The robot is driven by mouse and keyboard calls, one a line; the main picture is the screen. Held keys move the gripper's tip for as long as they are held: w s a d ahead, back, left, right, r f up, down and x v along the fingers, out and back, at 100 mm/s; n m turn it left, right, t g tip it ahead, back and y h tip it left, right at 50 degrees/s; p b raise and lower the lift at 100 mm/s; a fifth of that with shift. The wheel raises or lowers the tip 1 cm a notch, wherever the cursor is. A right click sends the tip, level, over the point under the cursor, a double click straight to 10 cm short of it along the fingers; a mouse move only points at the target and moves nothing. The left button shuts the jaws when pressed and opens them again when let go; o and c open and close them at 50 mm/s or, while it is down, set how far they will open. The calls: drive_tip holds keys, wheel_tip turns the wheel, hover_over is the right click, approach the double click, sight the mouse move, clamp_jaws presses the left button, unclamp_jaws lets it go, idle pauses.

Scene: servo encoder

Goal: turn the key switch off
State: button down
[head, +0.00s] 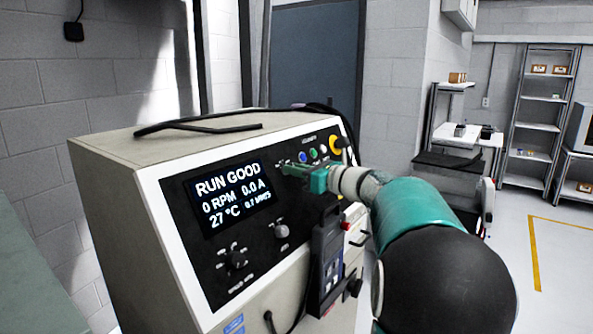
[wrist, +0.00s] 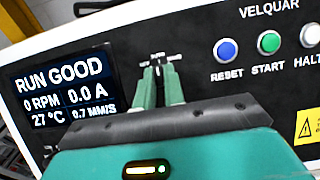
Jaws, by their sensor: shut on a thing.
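The grey-green test console's black panel (head: 190,196) faces me. My green gripper (head: 290,170) reaches it from the right, just right of the display. In the wrist view my gripper's two fingers (wrist: 159,80) are close together at the small metal key switch (wrist: 158,58). They are shut on its key, and only the upper part of the switch shows above the fingertips. The display (wrist: 62,92) reads RUN GOOD, 0 RPM, 0.0 A, 27 °C.
Right of the switch are a blue RESET button (wrist: 226,48), a green START button (wrist: 268,42) and a HALT button (wrist: 311,35). Below sit a grey knob (head: 282,231), a black knob (head: 236,259) and a hanging dark handheld unit (head: 327,262). A black cable lies on top.

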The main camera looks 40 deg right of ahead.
drive_tip(key=shift+w+n, duration=0.1)
drive_tip(key=shift+n, duration=0.3)
drive_tip(key=n+y, duration=0.1)
drive_tip(key=n, duration=0.1)
drive_tip(key=n+g+y, duration=0.1)
drive_tip(key=n, duration=0.2)
drive_tip(key=shift+w+d+g+y, duration=0.1)
drive_tip(key=shift+g+y, duration=0.2)
drive_tip(key=shift+y, duration=0.1)
drive_tip(key=shift+r+n+g+y, duration=0.1)
drive_tip(key=shift+n+g+y, duration=0.35)
drive_tip(key=shift+n, duration=1)
drive_tip(key=shift+n+g+y, duration=0.35)
drive_tip(key=shift+n+g, duration=0.2)
drive_tip(key=shift+n, duration=0.9)
drive_tip(key=c, duration=1.5)
unclamp_jaws()
drive_tip(key=shift+w, duration=0.1)
drive_tip(key=v, duration=1.4)
drive_tip(key=shift+w, duration=0.1)
